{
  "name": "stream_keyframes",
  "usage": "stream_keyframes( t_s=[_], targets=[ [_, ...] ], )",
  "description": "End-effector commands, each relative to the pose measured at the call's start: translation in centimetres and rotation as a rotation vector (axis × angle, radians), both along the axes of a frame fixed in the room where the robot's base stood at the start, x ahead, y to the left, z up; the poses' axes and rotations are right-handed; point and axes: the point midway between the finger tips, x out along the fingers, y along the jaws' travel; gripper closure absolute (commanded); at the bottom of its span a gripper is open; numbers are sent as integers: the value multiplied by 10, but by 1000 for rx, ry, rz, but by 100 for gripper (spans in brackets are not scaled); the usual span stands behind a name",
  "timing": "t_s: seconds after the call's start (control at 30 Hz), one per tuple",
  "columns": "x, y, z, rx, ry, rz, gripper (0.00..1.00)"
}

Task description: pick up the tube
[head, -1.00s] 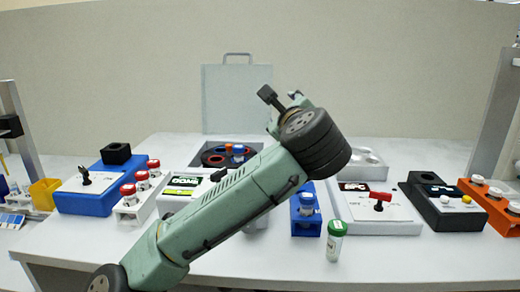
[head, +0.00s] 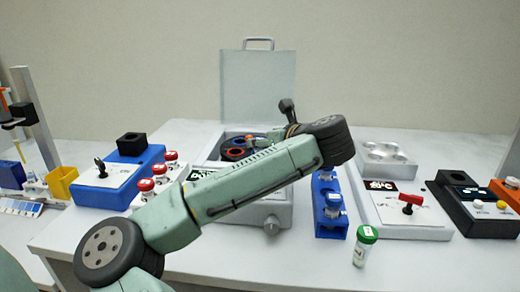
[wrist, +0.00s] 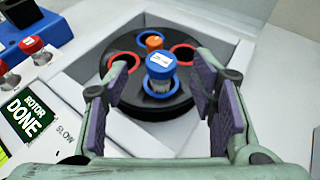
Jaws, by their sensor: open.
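In the wrist view, a blue-capped tube (wrist: 160,70) with a white cap label stands upright in the dark round rotor (wrist: 121,66). An orange-capped tube (wrist: 154,42) stands just behind it in the rotor. My gripper (wrist: 166,84) is open, with one purple-padded finger on each side of the blue-capped tube. I see no finger touching it. The exact height of the fingers above the rotor is unclear. In the head view, my arm covers much of the centrifuge and the fingers are hidden. A green-capped tube (head: 361,247) stands alone on the bench front.
The centrifuge lid (head: 258,88) stands raised behind the rotor. A white rack with red-capped tubes (head: 159,178) is on the left. A blue rack (head: 328,215) stands right of the centrifuge. Further right is a white device with a red handle (head: 408,203). The front bench strip is mostly bare.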

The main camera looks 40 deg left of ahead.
Motion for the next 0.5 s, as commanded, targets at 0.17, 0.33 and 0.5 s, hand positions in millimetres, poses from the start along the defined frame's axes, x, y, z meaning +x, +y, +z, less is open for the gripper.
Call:
stream_keyframes(
  t_s=[0.17, 0.33, 0.5],
  targets=[
    [10, 21, -11, -2, 2, 3, 48],
    [18, 36, -20, 0, 0, 1, 48],
    [19, 38, -22, 0, -2, -1, 48]
  ],
)
